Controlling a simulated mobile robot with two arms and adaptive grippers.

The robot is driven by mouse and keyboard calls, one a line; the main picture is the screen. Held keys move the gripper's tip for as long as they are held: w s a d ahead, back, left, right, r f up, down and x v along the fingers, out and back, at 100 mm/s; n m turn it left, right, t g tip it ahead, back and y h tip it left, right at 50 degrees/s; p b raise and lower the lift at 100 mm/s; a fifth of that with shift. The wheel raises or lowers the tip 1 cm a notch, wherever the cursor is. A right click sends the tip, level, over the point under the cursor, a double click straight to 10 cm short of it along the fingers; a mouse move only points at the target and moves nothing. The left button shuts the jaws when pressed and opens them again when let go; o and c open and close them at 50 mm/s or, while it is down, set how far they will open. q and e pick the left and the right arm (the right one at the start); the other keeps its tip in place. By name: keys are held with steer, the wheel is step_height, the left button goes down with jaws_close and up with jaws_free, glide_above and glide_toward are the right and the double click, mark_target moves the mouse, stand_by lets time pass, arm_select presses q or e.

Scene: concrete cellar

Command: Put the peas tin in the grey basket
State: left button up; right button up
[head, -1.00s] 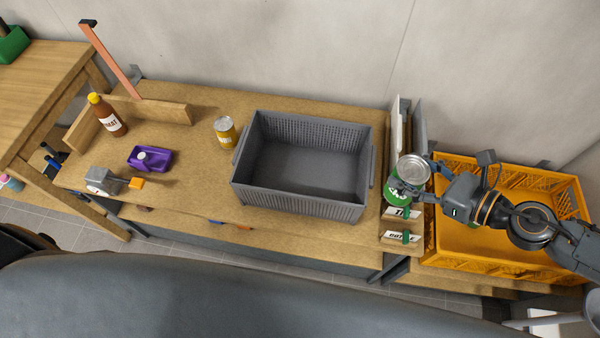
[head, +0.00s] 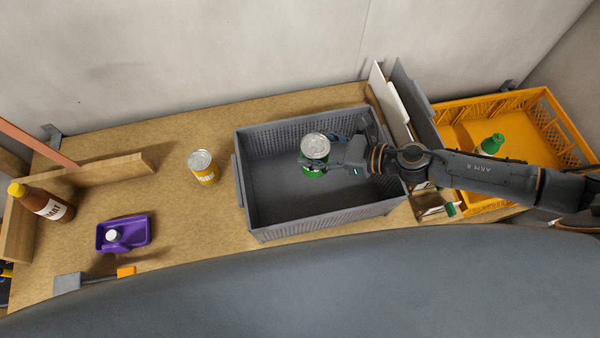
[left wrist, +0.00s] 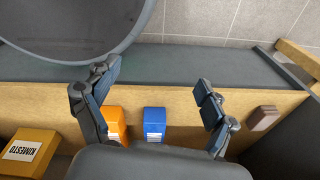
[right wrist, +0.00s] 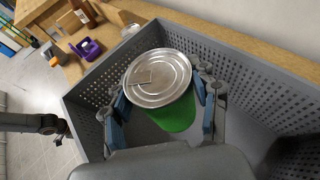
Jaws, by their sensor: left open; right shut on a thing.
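The peas tin, green with a silver lid, is held upright in my right gripper (head: 336,158). I cannot tell whether the tin touches the basket floor. The rest of the basket looks empty. My left gripper (left wrist: 160,100) is open and empty; it shows only in the left wrist view, in front of a wooden edge.
A yellow tin (head: 204,168) stands left of the basket. A purple tray (head: 124,234) and a sauce bottle (head: 42,202) are further left. Orange (left wrist: 116,124) and blue boxes (left wrist: 154,123) sit below the left gripper.

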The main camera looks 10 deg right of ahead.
steer(key=f, duration=0.4)
steer(key=shift+s+d+f+b, duration=0.15)
steer(key=shift+s+d+b, duration=0.1)
steer(key=shift+d+b, duration=0.15)
steer(key=shift+w+a+f, duration=0.1)
steer(key=shift+f, duration=0.25)
step_height(320, 180, down, 3)
steer(key=shift+a+f+b, duration=0.1)
steer(key=shift+a+b, duration=0.05)
steer(key=shift+b, duration=0.2)
steer(key=shift+f+b, duration=0.4)
steer(key=shift+f, duration=0.25)
steer(key=o, duration=1.1)
arm_select(q)
steer(key=s+d+f, duration=0.2)
steer(key=f, duration=0.1)
steer(key=shift+s+d+f, duration=0.2)
steer(key=shift+s+d, duration=0.05)
steer(key=shift+d, duration=0.05)
arm_select(e)
steer(key=shift+o, duration=0.2)
steer(key=shift+r, duration=0.1)
